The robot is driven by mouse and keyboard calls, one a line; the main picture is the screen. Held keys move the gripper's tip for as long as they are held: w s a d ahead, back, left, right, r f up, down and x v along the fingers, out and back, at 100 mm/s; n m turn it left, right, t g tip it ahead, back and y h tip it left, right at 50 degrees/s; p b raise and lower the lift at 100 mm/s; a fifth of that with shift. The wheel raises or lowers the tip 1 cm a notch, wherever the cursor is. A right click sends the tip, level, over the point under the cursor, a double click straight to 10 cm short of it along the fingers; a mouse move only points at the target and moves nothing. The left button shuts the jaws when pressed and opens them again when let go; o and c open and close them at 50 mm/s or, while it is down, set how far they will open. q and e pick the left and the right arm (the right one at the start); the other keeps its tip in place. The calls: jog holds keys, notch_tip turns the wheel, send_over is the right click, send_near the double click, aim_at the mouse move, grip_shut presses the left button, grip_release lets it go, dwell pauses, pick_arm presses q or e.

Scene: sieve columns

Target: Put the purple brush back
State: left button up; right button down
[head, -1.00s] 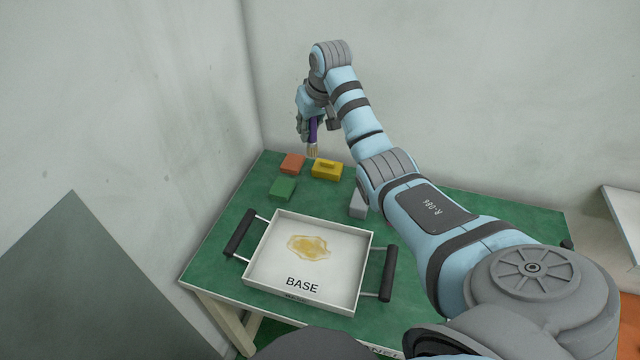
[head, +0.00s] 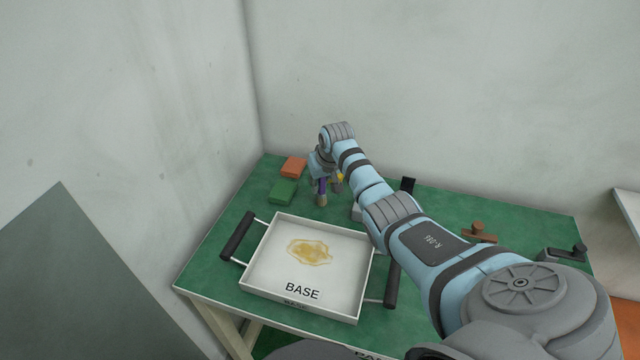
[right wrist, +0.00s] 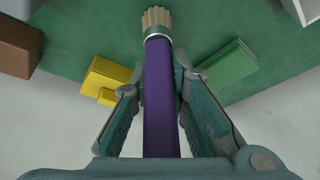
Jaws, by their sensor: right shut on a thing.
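The purple brush (head: 322,187) hangs bristles-down in my right gripper (head: 326,180), over the far part of the table, between the green block and the yellow block. In the right wrist view the purple handle (right wrist: 160,100) runs between the two fingers of my right gripper (right wrist: 159,85), with pale bristles at the far end. The bristles are close above the green tabletop; I cannot tell if they touch it. My left gripper is not in view.
An orange block (head: 293,167) and green block (head: 283,191) lie left of the brush. The yellow block (right wrist: 102,78) is mostly hidden behind my gripper in the head view. The white BASE tray (head: 262,284), holding a yellowish patch, stands nearer. A brown piece (head: 479,235) lies right on the green table (head: 225,230).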

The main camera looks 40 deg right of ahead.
jog(key=c, duration=1.6)
grip_release()
jog(key=shift+o, duration=0.2)
jog(key=shift+r, duration=0.3)
jog(key=p+v, duration=0.4)
jog(key=v, duration=0.7)
jog(key=shift+s+r, duration=0.25)
